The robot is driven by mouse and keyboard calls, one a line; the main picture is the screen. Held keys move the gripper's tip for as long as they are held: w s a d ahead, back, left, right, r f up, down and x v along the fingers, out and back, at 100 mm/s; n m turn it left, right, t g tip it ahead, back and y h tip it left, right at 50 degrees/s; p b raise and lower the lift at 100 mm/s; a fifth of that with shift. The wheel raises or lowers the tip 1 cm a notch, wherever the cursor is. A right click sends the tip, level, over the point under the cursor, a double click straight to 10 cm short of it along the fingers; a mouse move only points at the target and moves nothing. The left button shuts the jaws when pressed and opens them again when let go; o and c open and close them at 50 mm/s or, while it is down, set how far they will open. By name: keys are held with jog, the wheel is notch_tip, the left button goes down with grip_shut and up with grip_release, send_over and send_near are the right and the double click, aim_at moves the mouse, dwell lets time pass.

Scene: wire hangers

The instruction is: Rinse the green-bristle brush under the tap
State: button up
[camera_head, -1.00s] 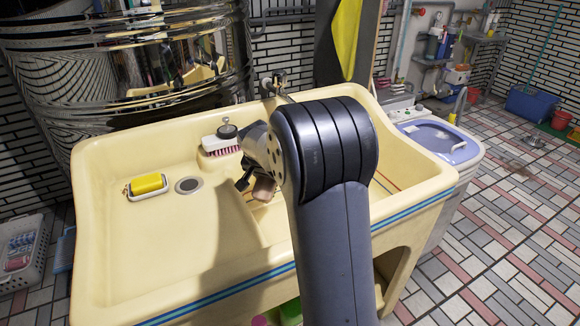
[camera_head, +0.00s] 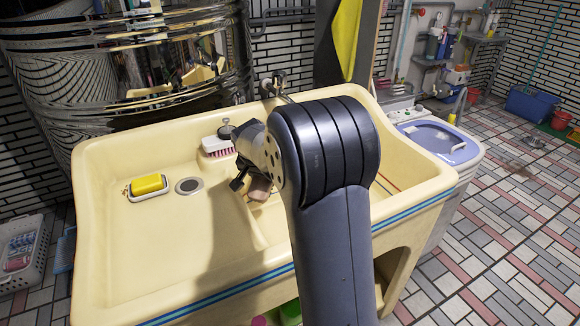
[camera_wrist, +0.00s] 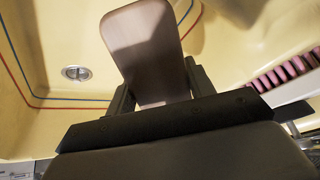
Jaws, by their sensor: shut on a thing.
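My gripper (camera_wrist: 160,92) is shut on a flat brown brush back (camera_wrist: 145,50), which sticks out beyond the fingers in the wrist view. In the head view my gripper (camera_head: 244,184) is partly behind my arm, over the middle of the cream sink (camera_head: 110,230). A bit of the brown brush (camera_head: 260,188) shows beside it. Its bristles are hidden, so I cannot see their colour. The metal tap (camera_head: 277,84) is at the sink's back edge, above and behind the gripper. I see no water running.
A white brush with pink bristles (camera_head: 217,147) lies at the back of the sink, close to my gripper. A lidded washing machine (camera_head: 437,140) stands at the right.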

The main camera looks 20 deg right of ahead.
aim_at(254, 177)
jog(key=shift+s+a+r+p, duration=0.15)
jog(key=shift+s+a+r, duration=0.1)
jog(key=shift+a+r, duration=0.4)
jog(key=shift+s+a+r+p, duration=0.15)
jog(key=shift+s+a+r, duration=0.05)
jog(key=shift+a+r, duration=0.35)
jog(key=shift+c, duration=0.5)
jog(key=shift+s+a+r, duration=0.1)
jog(key=shift+a+r, duration=0.1)
jog(key=shift+a, duration=0.25)
jog(key=shift+c, duration=1.4)
jog(key=shift+a, duration=0.1)
